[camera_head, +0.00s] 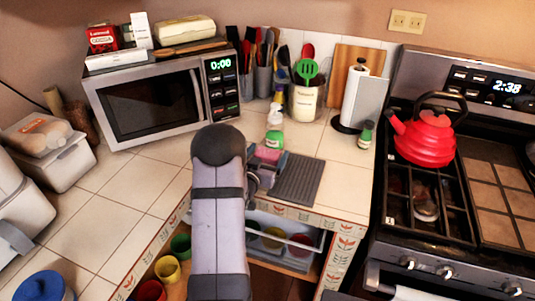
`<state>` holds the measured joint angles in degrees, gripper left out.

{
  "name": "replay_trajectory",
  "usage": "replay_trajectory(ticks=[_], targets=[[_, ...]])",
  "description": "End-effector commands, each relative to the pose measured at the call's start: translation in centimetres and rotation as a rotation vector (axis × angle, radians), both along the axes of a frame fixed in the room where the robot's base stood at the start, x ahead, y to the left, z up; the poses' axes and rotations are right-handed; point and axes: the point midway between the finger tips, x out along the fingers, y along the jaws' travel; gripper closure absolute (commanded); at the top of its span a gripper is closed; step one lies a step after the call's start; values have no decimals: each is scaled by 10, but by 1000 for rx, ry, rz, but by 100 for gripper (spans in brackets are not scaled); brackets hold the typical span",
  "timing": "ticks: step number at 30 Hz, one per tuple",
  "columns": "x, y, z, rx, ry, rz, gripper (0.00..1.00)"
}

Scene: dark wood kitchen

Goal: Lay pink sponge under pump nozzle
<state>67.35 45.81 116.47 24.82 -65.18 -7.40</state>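A pale pink block (268,153), which looks like the pink sponge, shows just right of my arm's dark joint, at the left end of a dark ribbed mat (300,180). A pump bottle (275,132) with a white top and green lower part stands right behind it on the tiled counter. Its nozzle is too small to make out clearly. My gripper (262,172) is low over the mat's left end, right at the pink block. My own arm and wrist hide part of it, so its fingers and any grip on the block cannot be made out.
A microwave (150,104) stands at the back left. A utensil crock (305,100), a cutting board (357,62) and a small green bottle (366,134) stand behind and right. The stove with a red kettle (425,138) is at right.

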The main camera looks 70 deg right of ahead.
Motion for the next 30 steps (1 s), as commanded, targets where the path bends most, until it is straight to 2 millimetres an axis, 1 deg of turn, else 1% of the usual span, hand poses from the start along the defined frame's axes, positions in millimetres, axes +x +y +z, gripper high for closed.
replay_trajectory(ticks=[5,9,11,17,24,30], targets=[[0,0,1,0,0,0,16],[0,0,5,0,0,0,16],[0,4,3,1,0,1,16],[1,27,6,1,0,2,16],[1,67,12,0,1,3,16],[1,97,17,0,-1,2,16]])
